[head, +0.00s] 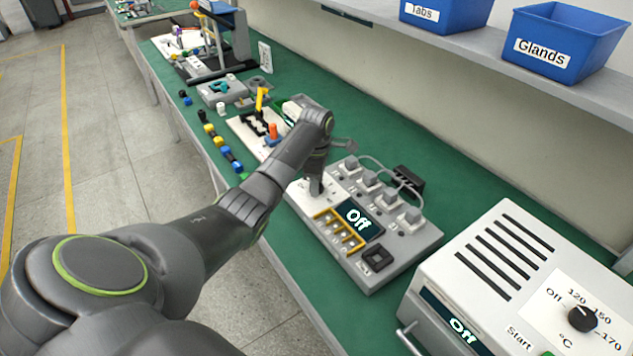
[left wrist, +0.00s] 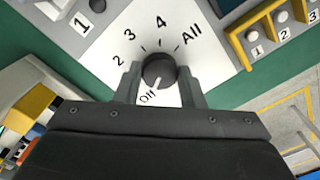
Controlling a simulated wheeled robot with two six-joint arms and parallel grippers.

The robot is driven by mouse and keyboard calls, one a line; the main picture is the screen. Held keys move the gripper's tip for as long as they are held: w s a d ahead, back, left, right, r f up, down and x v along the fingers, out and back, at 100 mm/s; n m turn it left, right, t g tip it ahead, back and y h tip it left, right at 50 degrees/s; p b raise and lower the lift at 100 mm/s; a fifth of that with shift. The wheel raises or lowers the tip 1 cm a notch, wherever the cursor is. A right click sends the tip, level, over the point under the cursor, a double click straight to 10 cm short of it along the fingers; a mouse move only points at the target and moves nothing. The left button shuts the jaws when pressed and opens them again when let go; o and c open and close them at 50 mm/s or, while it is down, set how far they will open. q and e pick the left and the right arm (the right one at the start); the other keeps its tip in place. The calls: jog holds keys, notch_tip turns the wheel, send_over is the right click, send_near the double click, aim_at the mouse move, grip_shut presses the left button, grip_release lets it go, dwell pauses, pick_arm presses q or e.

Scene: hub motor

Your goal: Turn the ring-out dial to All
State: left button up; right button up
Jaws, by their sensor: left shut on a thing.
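The ring-out dial (left wrist: 158,68) is a round dark knob on a white plate marked Off, 2, 3, 4 and All in the left wrist view. Its white pointer line points at Off. My left gripper (left wrist: 158,80) is shut on the dial, one finger on each side. In the head view my left gripper (head: 317,183) reaches down onto the ring-out box (head: 368,284) and hides the dial. The box's display (head: 358,219) reads Off. My right gripper is not in view.
The box has a yellow-framed button row (head: 338,232), a black square part (head: 377,258) and several cabled grey plugs at its back. A white oven (head: 480,262) with its own dial (head: 581,318) stands at the right. Blue bins (head: 565,45) sit on the shelf above.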

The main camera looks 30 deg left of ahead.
pick_arm(q)
jog(key=shift+r+m+p, duration=0.25)
jog(key=shift+m+p, duration=0.25)
jog(key=shift+p, duration=0.4)
jog(key=m+p, duration=0.3)
jog(key=shift+p, duration=0.3)
jog(key=shift+m+p, duration=0.65)
jog(key=shift+m, duration=0.35)
jog(key=m+p, duration=0.2)
jog(key=m, duration=0.2)
jog(key=m+p, duration=0.1)
jog(key=m, duration=0.5)
jog(key=shift+f+p, duration=0.15)
jog(key=shift+p, duration=0.2)
jog(key=m, duration=0.6)
jog(key=shift+p, duration=0.3)
jog(key=m, duration=0.7)
jog(key=shift+m, duration=0.3)
jog(key=m, duration=1)
